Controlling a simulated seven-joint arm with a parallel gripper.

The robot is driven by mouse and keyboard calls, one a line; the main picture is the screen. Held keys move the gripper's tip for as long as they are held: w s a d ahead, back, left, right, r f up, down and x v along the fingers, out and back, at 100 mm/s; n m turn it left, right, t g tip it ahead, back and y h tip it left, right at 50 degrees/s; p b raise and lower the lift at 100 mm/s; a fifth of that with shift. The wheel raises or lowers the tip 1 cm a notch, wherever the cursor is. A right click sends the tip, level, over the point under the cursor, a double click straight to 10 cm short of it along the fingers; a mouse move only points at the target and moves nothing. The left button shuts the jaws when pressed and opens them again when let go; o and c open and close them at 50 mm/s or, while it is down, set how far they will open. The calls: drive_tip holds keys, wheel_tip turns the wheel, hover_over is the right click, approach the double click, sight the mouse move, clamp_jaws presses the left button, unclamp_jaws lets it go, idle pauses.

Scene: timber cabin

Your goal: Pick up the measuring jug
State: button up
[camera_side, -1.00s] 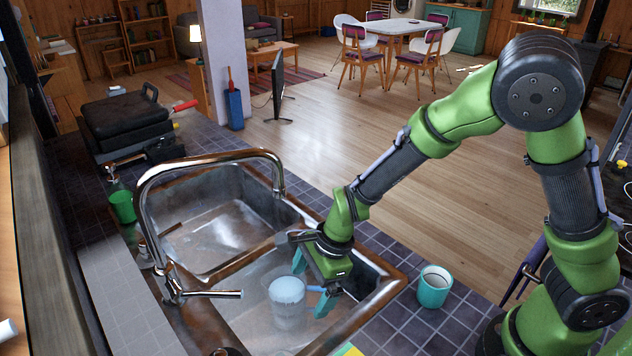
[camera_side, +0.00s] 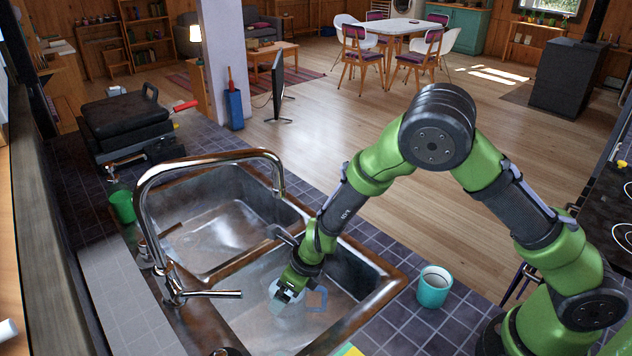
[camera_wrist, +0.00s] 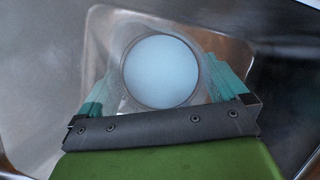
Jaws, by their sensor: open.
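The clear measuring jug (camera_side: 288,308) stands in the near sink basin, with its blue handle (camera_side: 317,299) on the right side. Its round opening, with a pale blue surface inside (camera_wrist: 160,71), faces the wrist camera. My gripper (camera_side: 285,294) points down into the basin at the jug's top and partly covers it in the side view. In the wrist view, my gripper (camera_wrist: 166,80) is open, with one teal finger on either side of the jug. I cannot tell whether the fingers touch its wall.
A chrome tap (camera_side: 210,160) arches over the sink's left side. A teal mug (camera_side: 434,287) stands on the tiled counter at the right, and a green cup (camera_side: 122,207) at the left.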

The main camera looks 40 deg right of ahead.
drive_tip(key=shift+w+a+f, duration=0.1)
drive_tip(key=shift+f, duration=0.3)
drive_tip(key=shift+c, duration=0.3)
drive_tip(key=shift+r, duration=0.1)
drive_tip(key=c, duration=1.7)
